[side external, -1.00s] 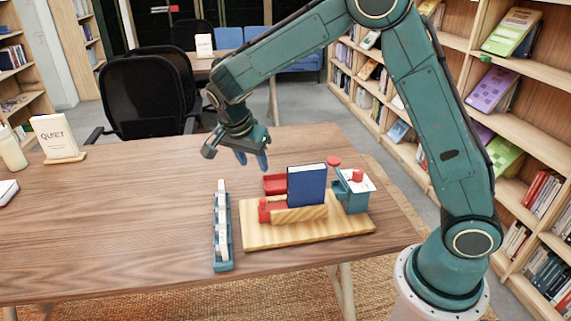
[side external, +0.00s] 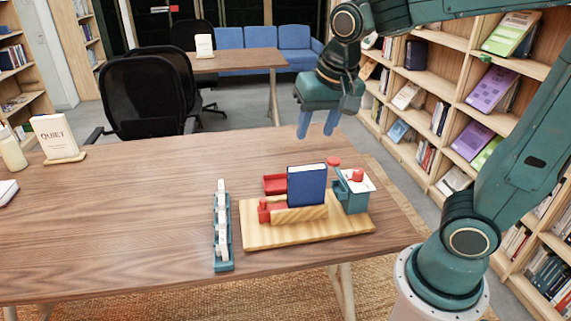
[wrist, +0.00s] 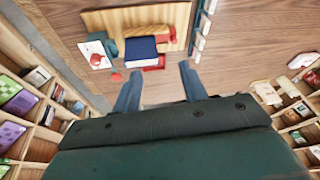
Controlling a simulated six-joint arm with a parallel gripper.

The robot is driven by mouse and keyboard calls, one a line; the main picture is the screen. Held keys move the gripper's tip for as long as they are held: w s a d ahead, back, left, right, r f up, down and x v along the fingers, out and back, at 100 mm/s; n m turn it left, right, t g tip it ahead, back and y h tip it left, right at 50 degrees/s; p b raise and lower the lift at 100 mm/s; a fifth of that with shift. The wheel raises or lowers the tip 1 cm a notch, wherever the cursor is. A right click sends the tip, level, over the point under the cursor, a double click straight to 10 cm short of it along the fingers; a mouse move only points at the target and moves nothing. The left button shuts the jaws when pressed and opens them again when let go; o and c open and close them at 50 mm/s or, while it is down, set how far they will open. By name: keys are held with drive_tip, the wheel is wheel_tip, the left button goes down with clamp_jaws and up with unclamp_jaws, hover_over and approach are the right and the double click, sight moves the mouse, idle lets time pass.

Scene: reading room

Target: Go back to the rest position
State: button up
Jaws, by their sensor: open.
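My gripper (side external: 318,124) hangs above the far right part of the table, fingers pointing down, open and empty. In the wrist view its two blue fingers (wrist: 160,88) stand apart with nothing between them. The wooden board (side external: 262,238) lies on the table, nearer the camera than my gripper. A blue book (side external: 307,187) stands upright on it, beside red parts and a teal block with a white top (side external: 353,192). The blue book also shows in the wrist view (wrist: 141,50), beyond the fingers.
A narrow teal rack (side external: 223,266) with white pieces stands left of the board. A QUIET sign (side external: 56,137) and a bottle (side external: 11,150) are at the table's left. Bookshelves (side external: 470,95) rise close on the right. The table's middle (side external: 130,210) is clear.

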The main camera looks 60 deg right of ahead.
drive_tip(key=s+a+n+t+y, duration=0.1)
drive_tip(key=s+n+t, duration=0.1)
drive_tip(key=s+n, duration=0.5)
drive_tip(key=s, duration=0.4)
drive_tip(key=shift+s+a, duration=0.35)
drive_tip(key=shift+s, duration=0.05)
idle(0.9)
